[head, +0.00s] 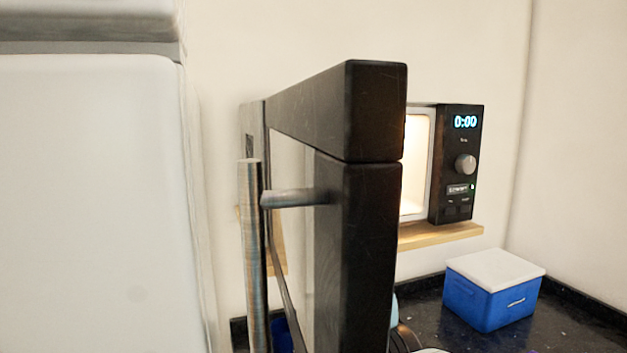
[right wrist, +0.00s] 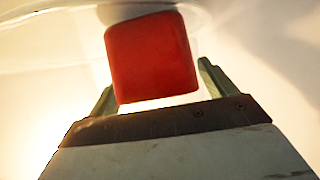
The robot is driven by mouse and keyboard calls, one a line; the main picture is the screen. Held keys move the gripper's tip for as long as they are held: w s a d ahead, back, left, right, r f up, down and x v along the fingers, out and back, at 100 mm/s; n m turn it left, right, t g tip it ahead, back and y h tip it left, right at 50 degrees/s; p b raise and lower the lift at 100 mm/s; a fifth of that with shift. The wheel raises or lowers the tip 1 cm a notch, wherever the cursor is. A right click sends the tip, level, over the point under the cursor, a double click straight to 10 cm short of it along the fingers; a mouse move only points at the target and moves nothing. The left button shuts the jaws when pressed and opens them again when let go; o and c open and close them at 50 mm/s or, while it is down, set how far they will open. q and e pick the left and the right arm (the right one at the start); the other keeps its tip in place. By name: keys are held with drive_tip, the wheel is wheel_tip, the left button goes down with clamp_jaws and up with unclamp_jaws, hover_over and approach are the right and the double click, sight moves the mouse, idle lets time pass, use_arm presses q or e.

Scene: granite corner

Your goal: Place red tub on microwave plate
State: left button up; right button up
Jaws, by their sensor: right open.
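The red tub (right wrist: 152,58) shows in the right wrist view, between the two fingers of my right gripper (right wrist: 157,82). The fingers are open, one on each side of it, with a visible gap at least on the right. A pale, glassy curved surface, seemingly the microwave plate (right wrist: 50,50), lies behind the tub. I cannot tell for certain whether the tub rests on it. In the head view the microwave (head: 457,165) is lit inside. Its dark open door (head: 360,240) hides most of the cavity, and the tub, plate and right gripper are hidden there. My left gripper is not in view.
The microwave stands on a wooden shelf (head: 440,235). A blue box with a white lid (head: 490,290) sits on the dark counter (head: 440,310) below. A large white appliance (head: 90,200) fills the left side. The door's metal handle (head: 252,250) sticks out leftward.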

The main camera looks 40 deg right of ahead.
drive_tip(key=shift+r, duration=0.1)
drive_tip(key=shift+s+r, duration=0.15)
drive_tip(key=shift+s, duration=0.1)
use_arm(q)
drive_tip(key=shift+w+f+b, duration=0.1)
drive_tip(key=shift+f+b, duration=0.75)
use_arm(e)
drive_tip(key=v, duration=1.1)
drive_tip(key=shift+s, duration=0.2)
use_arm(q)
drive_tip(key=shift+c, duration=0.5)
use_arm(e)
drive_tip(key=shift+a, duration=0.15)
